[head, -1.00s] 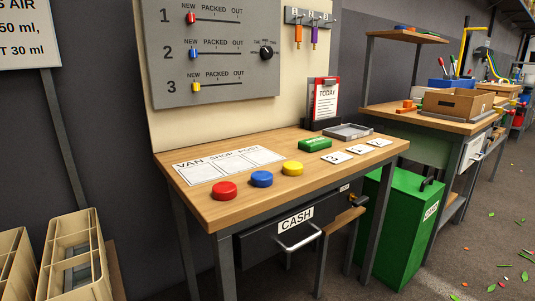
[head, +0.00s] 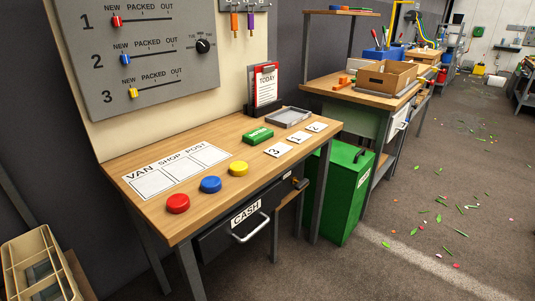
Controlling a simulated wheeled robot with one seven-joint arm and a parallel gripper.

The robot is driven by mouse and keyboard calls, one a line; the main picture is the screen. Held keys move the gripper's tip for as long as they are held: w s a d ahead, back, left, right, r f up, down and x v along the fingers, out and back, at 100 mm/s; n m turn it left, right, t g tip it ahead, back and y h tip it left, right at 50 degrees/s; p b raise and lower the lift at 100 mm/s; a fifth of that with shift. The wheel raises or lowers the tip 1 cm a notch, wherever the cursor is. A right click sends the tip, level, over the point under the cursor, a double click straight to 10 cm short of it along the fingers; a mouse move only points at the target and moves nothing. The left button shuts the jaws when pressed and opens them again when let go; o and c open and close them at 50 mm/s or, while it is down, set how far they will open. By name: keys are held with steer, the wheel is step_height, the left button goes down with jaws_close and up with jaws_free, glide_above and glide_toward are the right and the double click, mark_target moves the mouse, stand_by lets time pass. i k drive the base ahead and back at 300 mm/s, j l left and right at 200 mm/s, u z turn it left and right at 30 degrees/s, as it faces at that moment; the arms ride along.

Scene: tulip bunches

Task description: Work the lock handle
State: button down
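No part is clearly marked as the lock handle. A small dark and brownish fitting (head: 300,184) sits at the right end of the bench front, beside a small pale label (head: 286,175); it may be a handle, but it is too small to tell. The grey drawer marked CASH (head: 222,238) hangs under the bench and looks shut, with a pale bar handle (head: 251,230) on its front. A green cabinet (head: 340,195) stands right of the bench with a black handle-like part (head: 359,156) on top. My gripper is not in view.
The wooden bench (head: 135,172) carries red (head: 177,203), blue (head: 210,184) and yellow (head: 238,168) buttons, a green block (head: 258,136), number cards and a grey tray (head: 288,117). A beige crate (head: 40,262) stands lower left. The floor (head: 440,160) at right is open, with scattered leaf bits.

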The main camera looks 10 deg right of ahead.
mark_target(300, 185)
steer(key=i+l, duration=0.3)
steer(key=i, duration=0.2)
steer(key=i+l, duration=0.3)
steer(key=i, duration=0.2)
